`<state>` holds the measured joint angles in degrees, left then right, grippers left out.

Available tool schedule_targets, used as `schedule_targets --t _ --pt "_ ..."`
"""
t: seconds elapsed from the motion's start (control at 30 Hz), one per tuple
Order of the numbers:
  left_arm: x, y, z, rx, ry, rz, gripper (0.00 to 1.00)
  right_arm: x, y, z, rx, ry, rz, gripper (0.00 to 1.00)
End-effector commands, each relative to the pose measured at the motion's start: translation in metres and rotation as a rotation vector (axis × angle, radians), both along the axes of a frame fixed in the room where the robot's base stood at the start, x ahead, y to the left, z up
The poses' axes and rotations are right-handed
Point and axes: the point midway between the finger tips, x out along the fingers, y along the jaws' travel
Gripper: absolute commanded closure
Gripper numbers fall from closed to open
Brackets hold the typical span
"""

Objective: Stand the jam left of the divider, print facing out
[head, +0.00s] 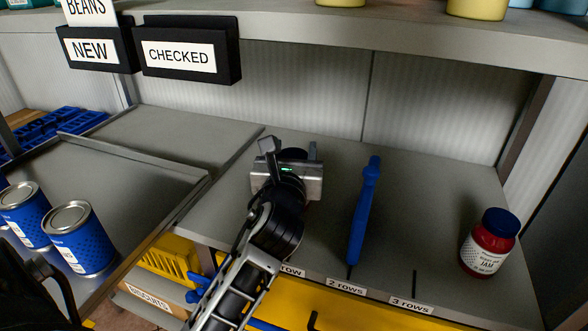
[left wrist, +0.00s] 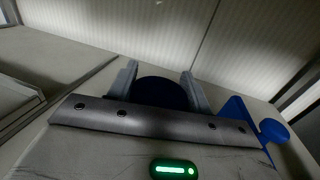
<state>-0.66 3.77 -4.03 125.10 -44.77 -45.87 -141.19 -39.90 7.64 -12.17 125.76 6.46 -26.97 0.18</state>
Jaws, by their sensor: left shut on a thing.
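My left gripper (head: 290,153) is over the grey shelf, left of the blue divider (head: 362,212). It is shut on a jar, most likely the jam, whose dark blue lid (head: 293,154) shows between the fingers. In the left wrist view the lid (left wrist: 162,92) also sits between the two fingers. The jar's body and print are hidden behind the gripper, and I cannot tell whether it touches the shelf. A second jam jar (head: 489,243), red with a blue lid and white label, stands upright right of the divider, its print facing out. My right gripper is not in view.
The shelf front carries labels "2 rows" (head: 346,287) and "3 rows" (head: 411,305). Blue cans (head: 80,245) stand on a grey tray at left. An upper shelf (head: 420,32) overhangs the back, with black label holders (head: 187,52). The shelf between divider and right jar is clear.

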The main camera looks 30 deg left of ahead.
Motion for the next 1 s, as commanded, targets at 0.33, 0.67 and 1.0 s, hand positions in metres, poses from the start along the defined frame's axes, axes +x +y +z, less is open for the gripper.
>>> schedule_targets --t 0.33,0.67,1.0 --pt "0.000 0.000 -0.030 0.002 -0.004 0.000 1.00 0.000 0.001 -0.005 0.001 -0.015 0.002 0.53" --pt "0.000 0.000 -0.034 0.000 0.001 0.000 0.39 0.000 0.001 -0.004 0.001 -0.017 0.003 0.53" --pt "0.000 0.000 -0.032 -0.001 0.000 0.000 0.29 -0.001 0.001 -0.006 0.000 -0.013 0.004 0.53"
